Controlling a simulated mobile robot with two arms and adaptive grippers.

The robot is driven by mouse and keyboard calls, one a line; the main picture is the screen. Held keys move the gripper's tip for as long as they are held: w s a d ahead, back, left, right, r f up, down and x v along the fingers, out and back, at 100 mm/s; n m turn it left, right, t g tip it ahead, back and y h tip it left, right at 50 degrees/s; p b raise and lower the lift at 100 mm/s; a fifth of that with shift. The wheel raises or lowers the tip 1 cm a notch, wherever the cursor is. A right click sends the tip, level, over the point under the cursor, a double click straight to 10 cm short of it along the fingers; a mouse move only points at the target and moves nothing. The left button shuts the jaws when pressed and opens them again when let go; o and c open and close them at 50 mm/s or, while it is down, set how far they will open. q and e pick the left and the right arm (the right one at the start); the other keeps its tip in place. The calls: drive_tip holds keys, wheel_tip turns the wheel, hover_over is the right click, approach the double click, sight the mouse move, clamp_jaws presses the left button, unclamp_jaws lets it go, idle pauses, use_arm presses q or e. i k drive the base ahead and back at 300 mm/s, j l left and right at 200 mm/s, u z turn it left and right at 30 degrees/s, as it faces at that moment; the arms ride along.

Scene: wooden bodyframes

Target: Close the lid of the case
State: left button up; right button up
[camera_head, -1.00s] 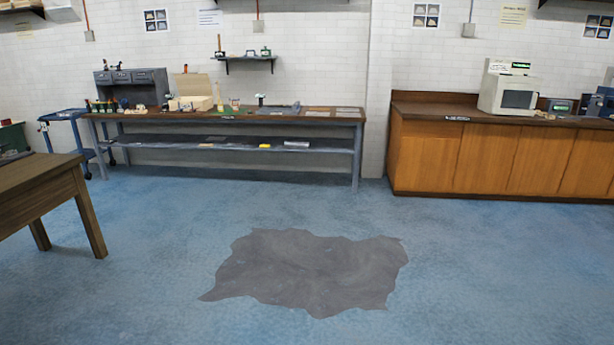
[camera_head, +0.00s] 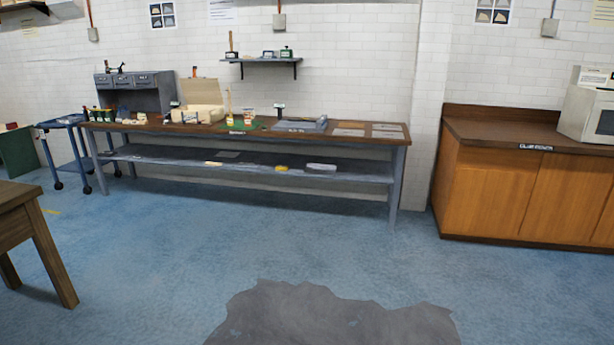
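An open case (camera_head: 198,114), cream-coloured with its lid (camera_head: 200,91) standing up at the back, sits on the long workbench (camera_head: 345,141) against the far wall. It is left of the bench's middle, some distance ahead of me. Small items stand in front of it and partly hide its front. Neither of my grippers shows in the head view.
A wooden table (camera_head: 28,225) stands at the near left. A blue cart (camera_head: 72,150) is at the bench's left end. Wooden cabinets (camera_head: 530,185) stand at the right. A grey patch (camera_head: 330,316) lies on the open blue floor before the bench.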

sight(198, 90)
drive_tip(key=i+j+u, duration=0.1)
drive_tip(key=i+u, duration=0.2)
drive_tip(key=i, duration=0.85)
drive_tip(key=i+l+u, duration=0.25)
drive_tip(key=i, duration=0.95)
drive_tip(key=j, duration=0.1)
